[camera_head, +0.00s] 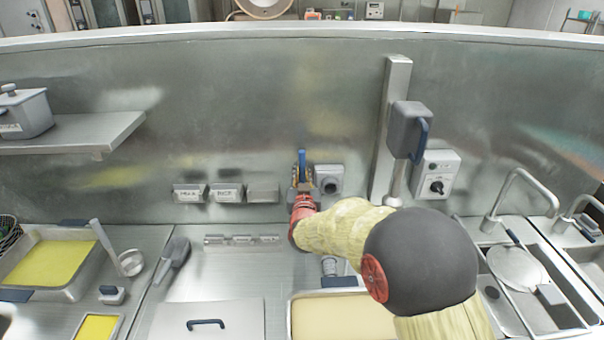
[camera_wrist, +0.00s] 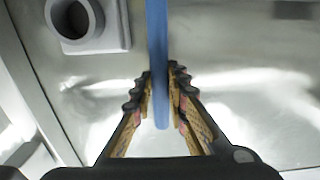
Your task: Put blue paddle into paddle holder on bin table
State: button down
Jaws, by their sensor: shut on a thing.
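The blue paddle (camera_head: 301,157) shows as a narrow blue strip in front of the steel back wall. In the wrist view the blue paddle (camera_wrist: 157,40) runs upright between the fingers and out of the top edge. My gripper (camera_head: 302,182) is shut on it; in the wrist view the ridged fingers (camera_wrist: 162,88) press on it from both sides. The paddle's far end is out of the wrist view. I cannot tell which fixture is the paddle holder. A low slotted grey rack (camera_head: 241,239) lies on the counter left of my gripper.
A grey wall block with a round opening (camera_head: 328,180) is just right of my gripper. Three small wall boxes (camera_head: 227,193) are to the left. A lidded bin (camera_head: 208,320) and a tan-filled bin (camera_head: 340,315) stand in front. Sinks (camera_head: 545,290) are at right.

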jog(key=shift+f, duration=0.1)
jog(key=c, duration=1.8)
grip_release()
jog(key=o, duration=0.5)
jog(key=shift+c, duration=0.2)
jog(key=shift+o, duration=0.8)
jog(key=s+b, duration=0.1)
jog(key=s, duration=0.6)
